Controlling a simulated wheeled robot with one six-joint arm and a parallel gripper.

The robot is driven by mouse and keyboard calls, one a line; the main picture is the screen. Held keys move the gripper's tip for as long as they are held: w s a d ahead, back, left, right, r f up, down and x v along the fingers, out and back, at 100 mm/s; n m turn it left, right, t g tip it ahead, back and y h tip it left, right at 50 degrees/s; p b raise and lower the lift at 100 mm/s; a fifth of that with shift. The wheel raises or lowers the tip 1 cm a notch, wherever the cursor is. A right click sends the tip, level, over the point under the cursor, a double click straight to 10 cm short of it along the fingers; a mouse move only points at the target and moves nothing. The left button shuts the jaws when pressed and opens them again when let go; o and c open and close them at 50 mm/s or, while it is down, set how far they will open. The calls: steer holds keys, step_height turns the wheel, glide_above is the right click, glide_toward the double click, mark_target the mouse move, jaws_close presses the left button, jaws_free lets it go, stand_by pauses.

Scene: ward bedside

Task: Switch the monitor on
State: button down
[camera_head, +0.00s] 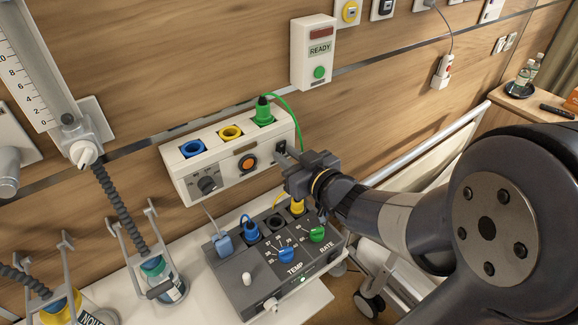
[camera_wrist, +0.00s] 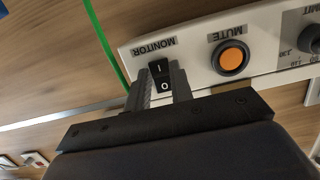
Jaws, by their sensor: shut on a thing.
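In the head view my gripper (camera_head: 287,160) reaches the panel's right end, beside the orange MUTE button (camera_head: 248,163). I cannot tell which side of the rocker is pressed in. No monitor screen shows; a white box (camera_head: 314,52) on the wall reads READY, with a green round button.
A grey console (camera_head: 235,283) with TEMP and RATE knobs stands on a white shelf below. A green cable (camera_head: 291,112) loops from the green plug past the panel's right end. A dial (camera_head: 209,184) sits left of MUTE. Bottles (camera_head: 160,275) stand at lower left.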

stand_by(0.3)
steer(key=c, duration=1.2)
jaws_free()
steer(key=shift+c, duration=0.2)
steer(key=p+v, duration=0.1)
steer(key=v, duration=0.9)
steer(key=shift+s+d, duration=0.25)
steer(key=shift+s, duration=0.1)
steer(key=shift+f, duration=0.1)
